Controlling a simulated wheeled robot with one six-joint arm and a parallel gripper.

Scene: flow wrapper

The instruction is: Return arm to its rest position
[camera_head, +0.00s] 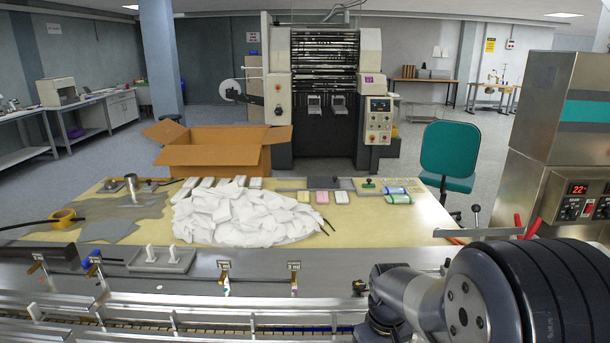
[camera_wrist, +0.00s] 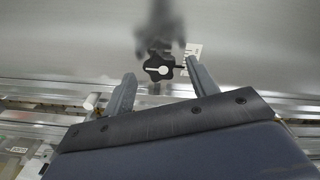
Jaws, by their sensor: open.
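My arm fills the lower right of the head view, with its dark and silver links over the front of the machine. My gripper (camera_wrist: 162,86) shows in the wrist view with its two grey fingers spread apart and nothing held between them. Beyond the fingertips is a black star-shaped knob (camera_wrist: 159,68) with a white centre, in front of a grey metal surface. I cannot tell whether the fingers touch it. The gripper's fingers cannot be made out in the head view.
A metal conveyor (camera_head: 200,318) runs along the front. Behind it a table (camera_head: 420,228) holds a heap of white cloth (camera_head: 245,215) and small coloured packs (camera_head: 398,198). An open cardboard box (camera_head: 215,153) stands behind. A control cabinet (camera_head: 560,150) rises at the right, near my arm.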

